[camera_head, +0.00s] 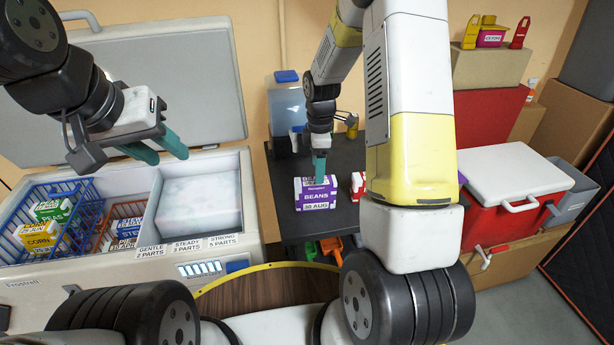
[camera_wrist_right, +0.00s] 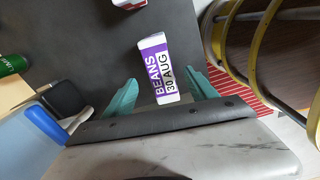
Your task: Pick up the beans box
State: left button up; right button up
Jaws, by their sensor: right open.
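The beans box (camera_head: 316,196), purple and white and marked "BEANS 30 AUG", stands on a dark table (camera_head: 345,155). My right gripper (camera_head: 319,168) is over the box in the head view. In the right wrist view the box (camera_wrist_right: 157,68) shows between and beyond the two teal fingers of my right gripper (camera_wrist_right: 163,92). They are open, with a gap on each side of the box. My left gripper (camera_head: 168,152) is open and empty above the freezer.
The open freezer (camera_head: 215,255) at left holds a blue basket (camera_head: 75,235) and an orange basket (camera_head: 103,238) with food boxes. A blue-lidded container (camera_head: 288,108) and a red-and-white box (camera_head: 357,183) flank the beans box. A red cooler (camera_head: 500,215) is at right.

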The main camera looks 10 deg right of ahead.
aim_at(315, 189)
jog(key=shift+n, duration=0.3)
jog(key=f, duration=0.9)
jog(key=shift+a+f, duration=0.1)
jog(key=shift+a, duration=0.2)
jog(key=shift+c, duration=0.5)
jog(key=shift+w, duration=0.1)
grip_shut()
